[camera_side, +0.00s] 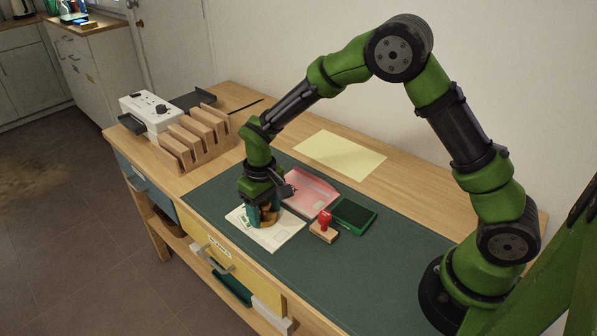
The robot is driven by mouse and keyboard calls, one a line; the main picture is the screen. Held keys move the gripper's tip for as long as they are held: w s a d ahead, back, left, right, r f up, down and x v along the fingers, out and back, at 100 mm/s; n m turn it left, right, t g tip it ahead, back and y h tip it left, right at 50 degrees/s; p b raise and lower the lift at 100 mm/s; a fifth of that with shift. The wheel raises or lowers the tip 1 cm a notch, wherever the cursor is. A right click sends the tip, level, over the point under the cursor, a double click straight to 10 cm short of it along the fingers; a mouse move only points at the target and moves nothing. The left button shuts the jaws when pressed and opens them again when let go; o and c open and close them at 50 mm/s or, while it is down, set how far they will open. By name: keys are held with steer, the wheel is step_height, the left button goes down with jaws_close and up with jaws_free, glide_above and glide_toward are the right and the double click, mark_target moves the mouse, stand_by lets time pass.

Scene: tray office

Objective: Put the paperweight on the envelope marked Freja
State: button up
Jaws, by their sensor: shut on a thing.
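My gripper (263,220) points down over a white envelope (285,235) on the dark green mat. It is shut on a brownish thing, which I take to be the paperweight (269,216); the fingers partly hide it. It is at or just above the white envelope; I cannot tell whether it touches. The white envelope has small markings that I cannot read. A pink envelope or folder (312,190) lies behind and to the right, partly behind the gripper. I cannot make out the name Freja on either.
A red-handled stamp (324,227) and a green ink pad (353,214) stand right of the gripper. A yellow sheet (340,155) lies at the back. A wooden rack (195,140) and a white device (152,111) stand at the left. The mat's (365,270) front right is clear.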

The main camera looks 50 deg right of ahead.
steer(key=shift+f, duration=0.1)
steer(key=o, duration=1.4)
steer(key=shift+c, duration=0.2)
step_height(320, 180, up, 12)
steer(key=shift+r, duration=0.15)
steer(key=s+d+r+m+t+y, duration=0.1)
steer(key=s+d+r+m+t, duration=0.2)
steer(key=s+r, duration=0.65)
steer(key=s+d+r+m+t+y, duration=0.1)
steer(key=s+d+t, duration=0.2)
steer(key=s, duration=0.8)
steer(key=shift+d+r+t, duration=0.25)
steer(key=shift+d+t, duration=0.05)
steer(key=shift+t, duration=0.3)
